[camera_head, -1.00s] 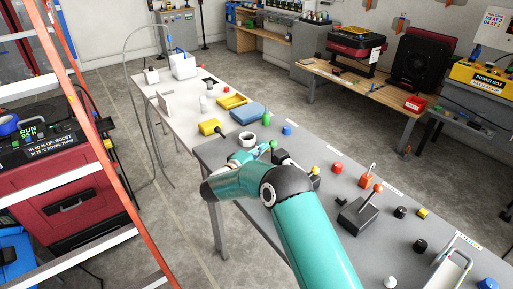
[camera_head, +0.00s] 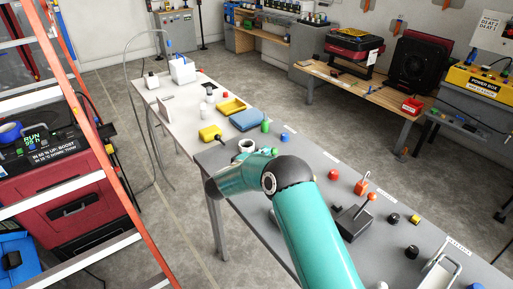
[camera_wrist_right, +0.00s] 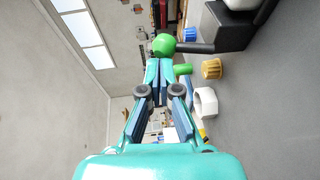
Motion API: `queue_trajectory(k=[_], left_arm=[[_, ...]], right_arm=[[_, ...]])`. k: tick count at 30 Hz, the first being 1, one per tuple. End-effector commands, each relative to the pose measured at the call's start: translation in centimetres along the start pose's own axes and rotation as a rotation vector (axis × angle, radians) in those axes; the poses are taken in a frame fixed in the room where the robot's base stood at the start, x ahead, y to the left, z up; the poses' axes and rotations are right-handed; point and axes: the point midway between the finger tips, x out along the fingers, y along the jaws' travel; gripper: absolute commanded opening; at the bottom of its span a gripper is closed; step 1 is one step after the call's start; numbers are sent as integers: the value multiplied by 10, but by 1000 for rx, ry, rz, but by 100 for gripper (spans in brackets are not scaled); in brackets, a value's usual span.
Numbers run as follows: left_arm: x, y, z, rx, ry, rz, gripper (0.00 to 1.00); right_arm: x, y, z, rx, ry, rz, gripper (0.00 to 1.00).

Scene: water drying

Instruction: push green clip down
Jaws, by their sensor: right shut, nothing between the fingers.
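The green clip's round green knob (camera_wrist_right: 163,44) shows in the right wrist view, on a dark lever (camera_wrist_right: 208,47) that runs right to a dark base. My right gripper (camera_wrist_right: 160,68) is shut and empty. Its fingertips are right at the knob, which partly overlaps them in the picture; I cannot tell if they touch. In the head view my right arm reaches over the near end of the grey table (camera_head: 335,188) and hides most of the clip and the gripper. My left gripper is not in view.
A green cylinder (camera_wrist_right: 183,69), a yellow knob (camera_wrist_right: 211,69) and a white ring (camera_wrist_right: 204,103) stand close by the fingers. A red-knobbed lever (camera_head: 354,217) stands right of my arm. A ladder (camera_head: 100,150) stands left, with open floor between.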

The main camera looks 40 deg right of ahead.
Motion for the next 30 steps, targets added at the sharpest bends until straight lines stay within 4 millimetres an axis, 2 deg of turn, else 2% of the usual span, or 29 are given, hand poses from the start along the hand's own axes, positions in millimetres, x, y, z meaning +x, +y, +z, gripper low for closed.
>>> queue_trajectory(k=[1, 3, 12, 30], left_arm=[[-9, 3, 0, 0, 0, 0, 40], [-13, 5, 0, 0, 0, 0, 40], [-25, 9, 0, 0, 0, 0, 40], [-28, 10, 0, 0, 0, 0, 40]], right_arm=[[4, 6, 4, -2, -7, 0, 0], [10, 7, 8, -1, -11, 0, 0], [28, 11, 15, 1, -14, 1, 0], [58, 6, 25, 0, -13, 1, 0]])
